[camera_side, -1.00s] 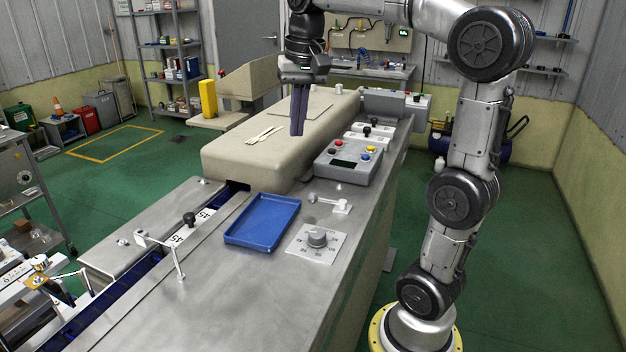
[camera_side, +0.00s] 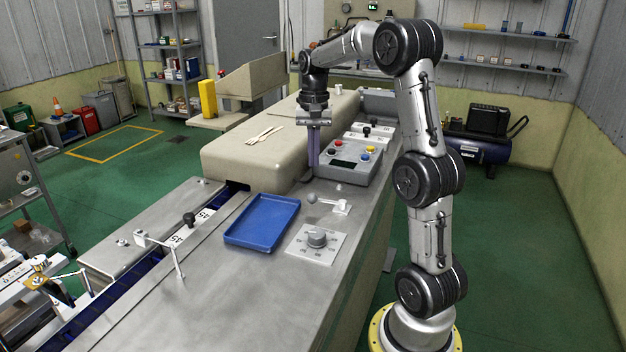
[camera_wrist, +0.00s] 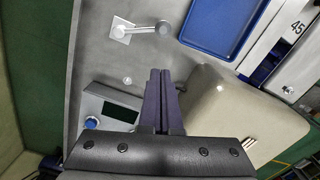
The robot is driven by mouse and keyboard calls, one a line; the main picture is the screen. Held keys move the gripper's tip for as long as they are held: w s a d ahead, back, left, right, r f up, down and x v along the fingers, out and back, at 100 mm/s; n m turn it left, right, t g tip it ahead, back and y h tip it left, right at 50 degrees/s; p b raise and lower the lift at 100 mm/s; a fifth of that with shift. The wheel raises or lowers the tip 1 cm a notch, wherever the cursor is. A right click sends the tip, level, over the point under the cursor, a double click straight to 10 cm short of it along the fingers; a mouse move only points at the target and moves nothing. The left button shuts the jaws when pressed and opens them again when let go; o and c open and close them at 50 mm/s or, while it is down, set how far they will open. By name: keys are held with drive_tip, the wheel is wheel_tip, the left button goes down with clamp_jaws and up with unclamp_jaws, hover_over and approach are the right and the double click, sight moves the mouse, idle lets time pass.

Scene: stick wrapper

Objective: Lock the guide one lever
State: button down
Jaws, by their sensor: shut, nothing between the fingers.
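A small lever (camera_side: 326,202) with a round grey knob lies low across a pale square plate on the steel bench top, behind the dial. The lever also shows in the wrist view (camera_wrist: 145,29), at the upper left, with its plate at the left end and its knob at the right. No label on it is readable, so I cannot tell its number. My gripper (camera_side: 313,164) points down beside the control box, behind the lever and apart from it. In the wrist view its dark fingers (camera_wrist: 157,74) are shut together and empty, with the lever beyond their tips.
A grey control box (camera_side: 348,163) with coloured buttons stands right beside my fingers. The beige machine cover (camera_side: 235,158) rises on their left. A blue tray (camera_side: 262,220) and a dial plate (camera_side: 316,243) lie in front. Bare steel surrounds the lever.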

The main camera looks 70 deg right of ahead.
sight(313, 194)
drive_tip(key=f, duration=0.1)
drive_tip(key=a+f, duration=0.1)
drive_tip(key=f, duration=0.1)
drive_tip(key=shift+s+a+f, duration=0.3)
drive_tip(key=shift+f, duration=0.05)
drive_tip(key=shift+s+a+f, duration=0.2)
drive_tip(key=shift+a+f, duration=0.45)
drive_tip(key=shift+s+a+n, duration=0.25)
drive_tip(key=shift+a+n, duration=0.55)
drive_tip(key=shift+n, duration=0.4)
drive_tip(key=shift+d, duration=0.15)
